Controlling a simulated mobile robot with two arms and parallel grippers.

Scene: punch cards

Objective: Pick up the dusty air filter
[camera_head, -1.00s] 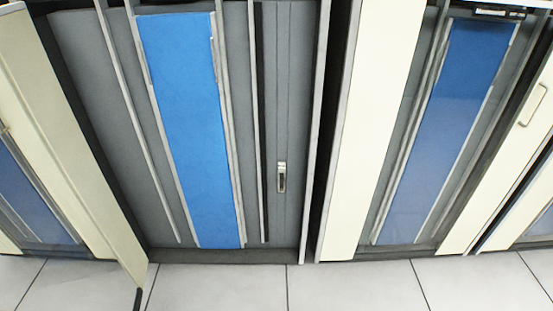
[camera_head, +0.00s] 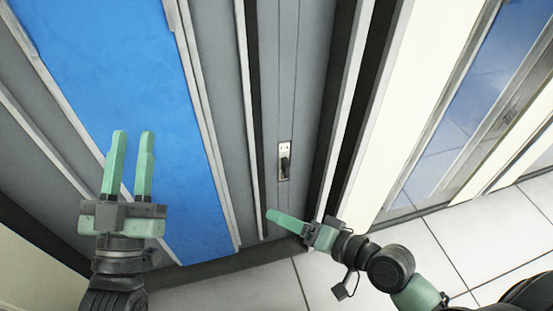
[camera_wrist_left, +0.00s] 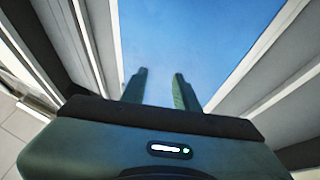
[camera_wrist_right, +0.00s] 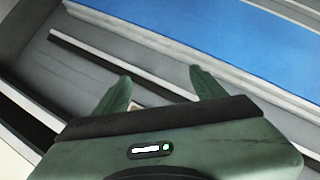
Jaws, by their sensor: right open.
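A tall blue filter panel (camera_head: 120,65) stands in a grey metal frame inside the open cabinet, at the left of the head view. I take it for the air filter; no dust can be made out. My left gripper (camera_head: 133,133) is open and empty in front of it. In the left wrist view the blue panel (camera_wrist_left: 195,30) lies beyond the parted fingers (camera_wrist_left: 160,73). My right gripper (camera_head: 268,214) is low and right of the panel. The right wrist view shows its fingers parted (camera_wrist_right: 160,74), with the panel (camera_wrist_right: 220,42) beyond. Contact cannot be told.
A grey inner panel with a small latch handle (camera_head: 284,160) is right of the blue panel. A cream cabinet door (camera_head: 425,90) and another blue-windowed cabinet (camera_head: 475,95) stand further right. Pale floor tiles (camera_head: 430,245) are clear in front.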

